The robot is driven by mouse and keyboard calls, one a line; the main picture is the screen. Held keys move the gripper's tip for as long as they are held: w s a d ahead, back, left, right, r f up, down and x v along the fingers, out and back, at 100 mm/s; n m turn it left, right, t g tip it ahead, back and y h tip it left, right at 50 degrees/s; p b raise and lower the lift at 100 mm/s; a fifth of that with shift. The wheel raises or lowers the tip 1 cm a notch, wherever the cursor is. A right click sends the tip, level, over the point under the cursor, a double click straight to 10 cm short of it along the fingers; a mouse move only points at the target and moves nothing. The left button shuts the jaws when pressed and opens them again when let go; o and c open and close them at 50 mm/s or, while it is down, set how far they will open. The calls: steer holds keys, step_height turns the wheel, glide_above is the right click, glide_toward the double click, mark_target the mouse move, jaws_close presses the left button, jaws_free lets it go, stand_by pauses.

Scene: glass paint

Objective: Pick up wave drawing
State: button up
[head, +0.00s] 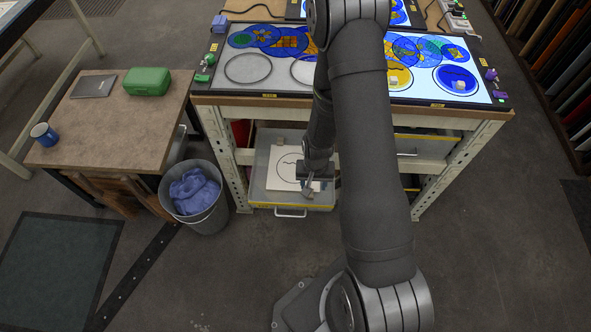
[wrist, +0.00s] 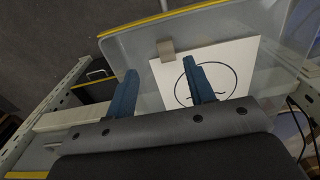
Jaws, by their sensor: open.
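The wave drawing (head: 284,172) is a white sheet with a black circle and a wavy line inside it. It lies flat in a grey open drawer (head: 260,197) under the light table. In the wrist view the sheet (wrist: 240,58) is on the right, its lower part hidden by my gripper. My gripper (wrist: 160,70) is open, with two blue fingers; the right finger overlaps the sheet and the left finger is beside it. In the head view my gripper (head: 314,184) is over the drawer's right part, and my arm hides the sheet's right side.
The light table (head: 300,101) with coloured glass stands above the drawer. A bucket (head: 205,215) with blue cloth stands left, beside a wooden bench (head: 105,122).

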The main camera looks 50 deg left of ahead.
steer(key=shift+s+a+f, duration=0.1)
steer(key=shift+a+f, duration=0.05)
steer(key=shift+f, duration=1.1)
steer(key=shift+a+f, duration=0.15)
steer(key=shift+f, duration=1.15)
steer(key=shift+s+a+f, duration=0.1)
steer(key=shift+a+f, duration=0.05)
steer(key=shift+f, duration=1.1)
jaws_close()
